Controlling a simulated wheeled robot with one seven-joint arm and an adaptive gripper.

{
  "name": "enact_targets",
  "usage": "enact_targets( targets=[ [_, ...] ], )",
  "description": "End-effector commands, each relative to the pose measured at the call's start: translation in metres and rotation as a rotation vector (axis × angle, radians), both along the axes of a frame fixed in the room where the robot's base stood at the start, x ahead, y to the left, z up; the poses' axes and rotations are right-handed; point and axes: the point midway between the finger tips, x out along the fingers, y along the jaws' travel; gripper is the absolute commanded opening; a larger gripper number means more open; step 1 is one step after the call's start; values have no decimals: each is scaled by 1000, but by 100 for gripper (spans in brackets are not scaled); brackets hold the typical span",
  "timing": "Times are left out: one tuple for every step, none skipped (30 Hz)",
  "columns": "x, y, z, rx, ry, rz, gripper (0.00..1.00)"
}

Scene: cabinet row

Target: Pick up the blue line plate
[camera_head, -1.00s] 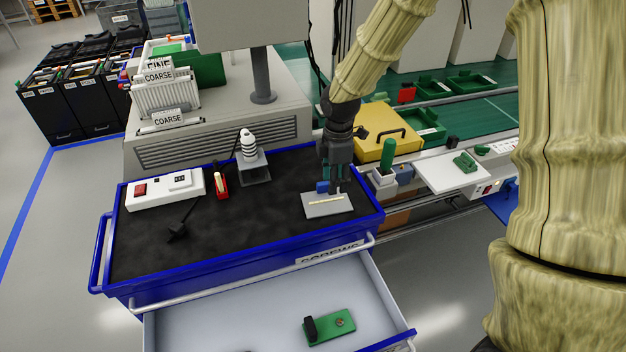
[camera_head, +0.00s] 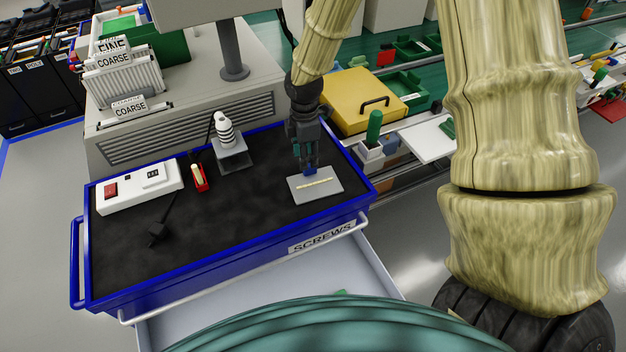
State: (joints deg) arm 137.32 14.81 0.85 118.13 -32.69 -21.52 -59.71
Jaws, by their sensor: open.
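A flat grey plate (camera_head: 328,188) with a pale yellow strip lies on the black top of the blue cart, near its right end. A small blue block (camera_head: 310,170) sits at the plate's back edge; whether it is part of the plate I cannot tell. My gripper (camera_head: 307,164) points down with its fingers at the blue block, open. The fingers partly hide the block, and I cannot tell whether they touch it.
On the cart (camera_head: 240,212) stand a white bottle on a grey stand (camera_head: 231,152), a red holder (camera_head: 199,178), a white switch box (camera_head: 138,187) and a black tool (camera_head: 158,233). An open drawer (camera_head: 385,275) juts out in front, partly hidden by a teal rounded shape.

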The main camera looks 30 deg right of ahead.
Motion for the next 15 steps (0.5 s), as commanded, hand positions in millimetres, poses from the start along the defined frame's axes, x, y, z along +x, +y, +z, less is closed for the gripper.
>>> enact_targets(
  targets=[
    [1,0,-1,0,0,0,41],
    [1,-1,-2,0,-1,-1,41],
    [0,-1,-2,0,-1,-2,41],
    [-1,-1,-3,0,-1,-2,41],
    [-2,-2,-4,0,-1,-3,41],
    [-3,-2,-6,0,0,-3,41],
    [-3,-2,-9,-1,1,-3,41],
    [-3,-2,-12,0,1,-4,41],
    [-2,-2,-16,0,1,-4,41],
    [-2,-2,-19,-1,1,-4,41],
    [-1,-2,-22,-1,2,-4,41],
    [-1,-2,-26,-1,2,-3,41],
    [-1,-2,-29,-1,2,-3,41],
    [-1,-2,-32,-1,2,-2,41],
    [-1,-1,-37,-1,2,-2,41]
  ],
)
